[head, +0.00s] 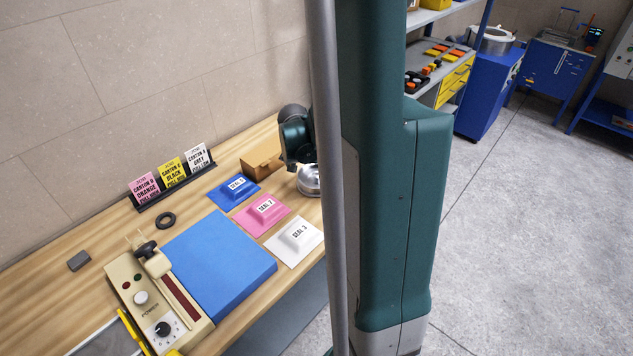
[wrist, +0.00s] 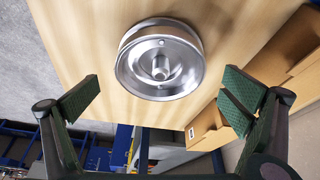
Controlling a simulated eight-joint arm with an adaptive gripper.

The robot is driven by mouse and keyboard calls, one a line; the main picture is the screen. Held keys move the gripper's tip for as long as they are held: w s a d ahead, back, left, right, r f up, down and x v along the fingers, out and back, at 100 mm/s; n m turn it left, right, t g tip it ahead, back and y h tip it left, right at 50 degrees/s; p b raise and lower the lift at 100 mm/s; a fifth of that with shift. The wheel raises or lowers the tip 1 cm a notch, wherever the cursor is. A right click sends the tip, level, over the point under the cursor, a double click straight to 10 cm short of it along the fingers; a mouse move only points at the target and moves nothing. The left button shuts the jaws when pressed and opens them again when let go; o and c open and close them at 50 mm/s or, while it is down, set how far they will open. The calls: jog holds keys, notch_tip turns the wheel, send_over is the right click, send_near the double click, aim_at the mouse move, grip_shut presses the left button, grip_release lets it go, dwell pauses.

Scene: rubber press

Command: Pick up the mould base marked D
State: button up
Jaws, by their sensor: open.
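A round silver metal mould part (wrist: 160,62) with a raised rim and a central post lies on the wooden table in the wrist view. I can read no letter on it. In the head view a shiny round metal piece (head: 309,181) shows at the table's right side, partly hidden by my column. My gripper (wrist: 160,92) is open and empty in the wrist view, its two green-padded fingers apart to the left and right of the metal part and not touching it. In the head view my arm's end is just above the metal piece, its fingers not clearly visible.
A cardboard box (head: 262,157) stands close behind the metal piece. Blue (head: 234,192), pink (head: 262,213) and white (head: 294,240) seal pads lie to its left, with a blue mat (head: 215,262), a beige power unit (head: 155,295) and a card rack (head: 174,182) farther left.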

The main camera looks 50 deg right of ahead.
aim_at(316, 175)
jog(key=shift+d+f, duration=0.1)
jog(key=shift+f, duration=0.05)
dwell(0.3)
jog(key=shift+x, duration=2.45)
jog(key=shift+w, duration=0.1)
jog(key=shift+c, duration=0.2)
jog(key=c, duration=1.6)
jog(key=shift+c, duration=0.2)
jog(key=shift+r, duration=5)
